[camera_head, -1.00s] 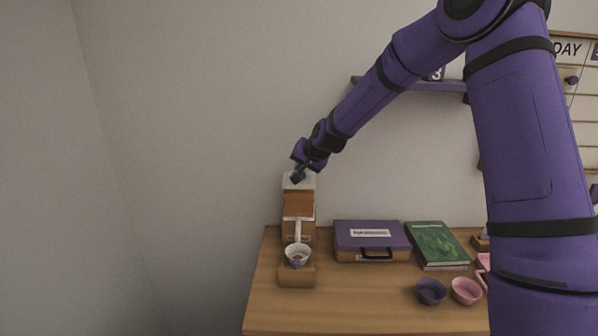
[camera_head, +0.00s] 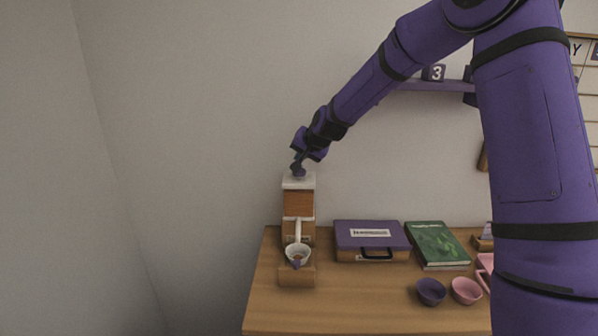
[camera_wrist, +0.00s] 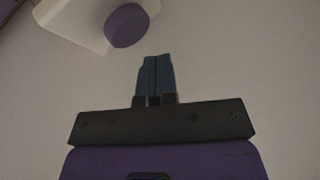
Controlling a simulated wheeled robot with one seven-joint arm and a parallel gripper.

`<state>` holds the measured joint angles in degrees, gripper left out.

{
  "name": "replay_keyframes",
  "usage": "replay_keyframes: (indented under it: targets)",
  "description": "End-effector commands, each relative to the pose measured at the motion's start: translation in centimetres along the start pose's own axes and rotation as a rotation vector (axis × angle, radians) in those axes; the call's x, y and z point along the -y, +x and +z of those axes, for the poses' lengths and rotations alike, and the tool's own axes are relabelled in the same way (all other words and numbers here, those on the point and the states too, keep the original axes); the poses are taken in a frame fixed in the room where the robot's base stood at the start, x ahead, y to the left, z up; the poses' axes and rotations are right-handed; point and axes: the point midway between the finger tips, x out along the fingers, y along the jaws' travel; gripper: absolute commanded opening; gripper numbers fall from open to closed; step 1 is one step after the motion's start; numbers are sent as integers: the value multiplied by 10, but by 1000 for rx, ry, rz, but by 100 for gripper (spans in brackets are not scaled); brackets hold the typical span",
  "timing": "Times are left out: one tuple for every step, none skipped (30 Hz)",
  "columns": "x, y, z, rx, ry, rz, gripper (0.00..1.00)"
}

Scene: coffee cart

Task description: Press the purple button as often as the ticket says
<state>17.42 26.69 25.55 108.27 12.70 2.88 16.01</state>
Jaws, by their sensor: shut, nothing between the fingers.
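The purple button (camera_wrist: 127,25) sits on the white top of the coffee machine, seen at the top of the wrist view. In the head view the coffee machine (camera_head: 298,203) stands at the table's left end, and my gripper (camera_head: 297,174) is at its white top, hiding the button. In the wrist view my gripper (camera_wrist: 155,60) is shut and empty, its fingertips beside the button in the picture with a gap between. I cannot tell their height above it. I cannot make out a ticket for certain; a dark block (camera_head: 433,73) with a white "3" stands on the shelf.
A cup (camera_head: 298,252) sits at the machine's front. A purple-topped case (camera_head: 371,235), a green book (camera_head: 437,243), a purple bowl (camera_head: 431,291) and a pink bowl (camera_head: 466,290) are on the table (camera_head: 350,310). A purple shelf (camera_head: 436,86) is on the wall.

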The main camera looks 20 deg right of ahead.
Motion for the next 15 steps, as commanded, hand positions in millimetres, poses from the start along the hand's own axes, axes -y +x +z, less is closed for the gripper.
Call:
replay_keyframes:
  targets:
    - [3, -4, -3, -3, -1, -1, 0]
    - [4, -6, -4, -3, -1, -1, 0]
    - [6, -8, -6, -2, -1, -1, 0]
    - [8, -10, -7, -2, -1, -1, 0]
    - [9, -12, -8, -2, 0, -1, 0]
    - [10, -14, -10, -2, 0, -1, 0]
    - [12, -16, -11, -2, 0, -1, 0]
    - [13, -17, -13, -2, 0, -1, 0]
    - [15, -20, -14, -2, 0, -1, 0]
    - [16, -22, -16, -2, 0, -1, 0]
    - [17, -23, -17, -3, 0, -1, 0]
    - [18, -25, -18, -3, 0, -1, 0]
    - [19, -26, -19, -2, 0, -1, 0]
    - [19, -27, -20, -2, 0, 0, 0]
    - [20, -28, -20, -1, 1, 0, 0]
